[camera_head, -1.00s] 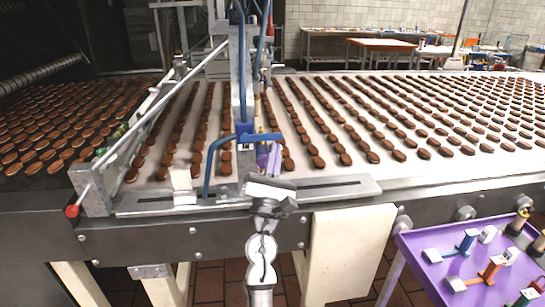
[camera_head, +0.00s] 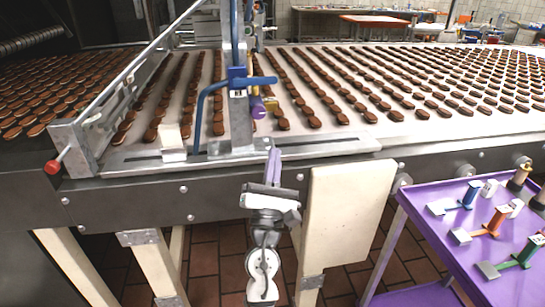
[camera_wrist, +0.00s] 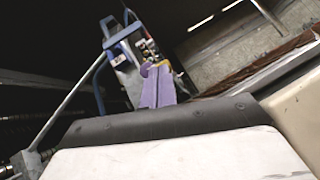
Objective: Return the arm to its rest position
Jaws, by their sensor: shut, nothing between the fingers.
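My gripper (camera_head: 274,160) is in front of the conveyor's near edge in the head view, with its purple fingers together and pointing up and away. Nothing is held between them. My arm rises from the bottom centre of the view. In the wrist view the purple fingers (camera_wrist: 158,88) are side by side, closed. Behind them is the blue-handled upright post (camera_head: 240,110) on the conveyor edge. A purple piece with a yellowish end (camera_head: 258,108) is at the post, apart from my gripper.
Rows of brown sandwich biscuits (camera_head: 352,100) cover the conveyor. A purple cart (camera_head: 428,194) at the right carries blue, orange and green handled tools. A cream panel (camera_head: 345,215) hangs below the conveyor edge, close to the right of my arm. Tiled floor shows below.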

